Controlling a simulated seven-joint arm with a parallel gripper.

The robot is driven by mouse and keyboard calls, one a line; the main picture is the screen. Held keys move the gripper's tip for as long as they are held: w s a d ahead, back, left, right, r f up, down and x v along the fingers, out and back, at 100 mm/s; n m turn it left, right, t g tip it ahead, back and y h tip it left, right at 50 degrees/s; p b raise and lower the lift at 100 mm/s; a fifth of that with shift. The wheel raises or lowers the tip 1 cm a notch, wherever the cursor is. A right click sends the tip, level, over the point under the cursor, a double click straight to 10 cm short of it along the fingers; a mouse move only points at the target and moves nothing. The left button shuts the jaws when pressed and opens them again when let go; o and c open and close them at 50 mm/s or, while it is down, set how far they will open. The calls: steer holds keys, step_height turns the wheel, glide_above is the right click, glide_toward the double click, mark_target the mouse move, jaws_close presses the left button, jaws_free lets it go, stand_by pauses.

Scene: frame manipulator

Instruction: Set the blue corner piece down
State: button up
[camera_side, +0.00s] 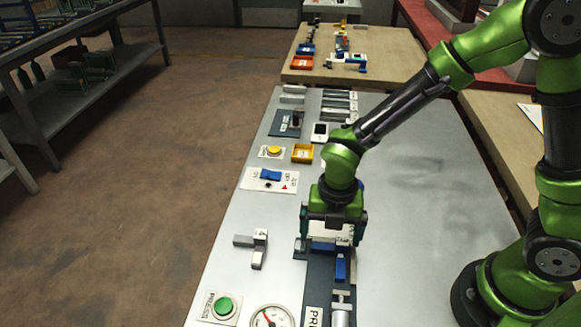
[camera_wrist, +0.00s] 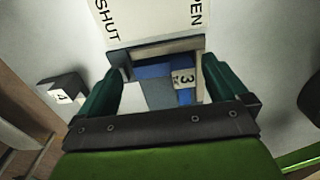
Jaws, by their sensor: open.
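The blue corner piece (camera_side: 341,268) lies low under my gripper on a dark plate (camera_side: 318,275) in the side view. In the wrist view the blue corner piece (camera_wrist: 153,72) is L-shaped, with a white label "3" at its corner, and sits between my fingers. My gripper (camera_side: 330,238) is open, pointing down, with one finger on each side of the piece. In the wrist view my gripper's (camera_wrist: 161,75) green fingers stand apart from the blue piece. Part of the piece is hidden by the gripper.
A grey corner piece labelled "4" (camera_side: 258,247) lies to the left; it also shows in the wrist view (camera_wrist: 64,90). A green button (camera_side: 223,307) and a gauge (camera_side: 270,317) are at the front. A blue switch (camera_side: 270,174) and yellow tray (camera_side: 302,153) are behind. The table's right side is clear.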

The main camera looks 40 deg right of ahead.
step_height(320, 180, up, 10)
steer(key=r, duration=0.1)
steer(key=s+d+r+m+t+y, duration=0.1)
steer(key=s+d+r+m+t, duration=0.2)
steer(key=m, duration=1.2)
steer(key=s+d+r+m+t, duration=0.3)
steer(key=d+r+m, duration=0.4)
steer(key=m, duration=0.9)
steer(key=shift+s+d+r+t+y, duration=0.15)
steer(key=shift+s+d+t+y, duration=0.35)
steer(key=shift+d, duration=0.65)
